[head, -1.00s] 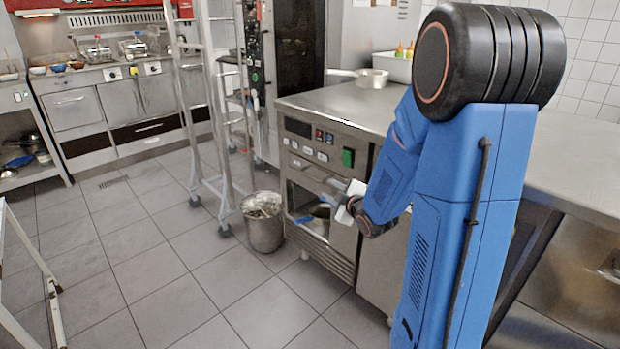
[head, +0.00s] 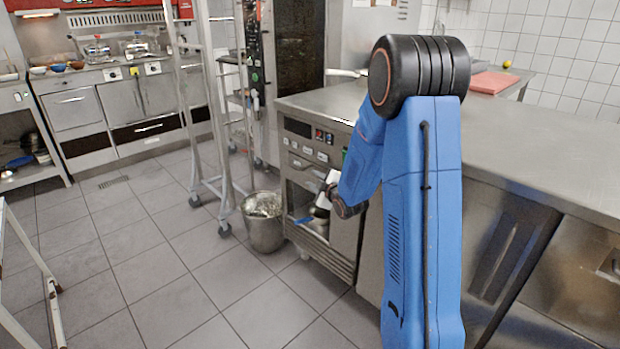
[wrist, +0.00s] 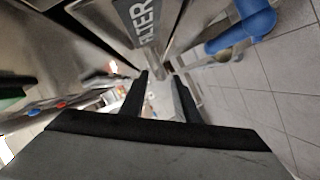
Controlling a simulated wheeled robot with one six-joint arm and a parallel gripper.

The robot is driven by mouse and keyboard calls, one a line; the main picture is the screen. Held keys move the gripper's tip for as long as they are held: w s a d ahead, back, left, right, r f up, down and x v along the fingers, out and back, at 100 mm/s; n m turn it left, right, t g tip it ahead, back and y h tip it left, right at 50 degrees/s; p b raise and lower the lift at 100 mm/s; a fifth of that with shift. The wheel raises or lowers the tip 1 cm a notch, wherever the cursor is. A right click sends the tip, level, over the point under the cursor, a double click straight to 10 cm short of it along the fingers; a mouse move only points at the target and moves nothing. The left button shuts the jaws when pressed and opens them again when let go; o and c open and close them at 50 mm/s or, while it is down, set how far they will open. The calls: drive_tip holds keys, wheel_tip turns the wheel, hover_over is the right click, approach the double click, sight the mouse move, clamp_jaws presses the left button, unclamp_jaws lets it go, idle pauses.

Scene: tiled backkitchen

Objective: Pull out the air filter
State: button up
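The air filter shows in the wrist view as a dark grey part lettered "FILTER" (wrist: 146,22), at the top centre. It lies beyond and slightly left of my fingertips; most of it is out of frame. My gripper (wrist: 163,76) has its two black fingers apart, with nothing visibly held between them. Whether a finger touches the filter part is unclear. In the head view my wrist is at the front of the steel machine (head: 300,160), beside its open lower compartment (head: 300,203). My arm hides the filter and fingers there.
A metal bin (head: 264,222) stands on the floor left of the machine. A wheeled rack (head: 205,110) stands behind it.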

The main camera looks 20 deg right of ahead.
sight(312, 178)
drive_tip(key=shift+x, duration=2.1)
clamp_jaws()
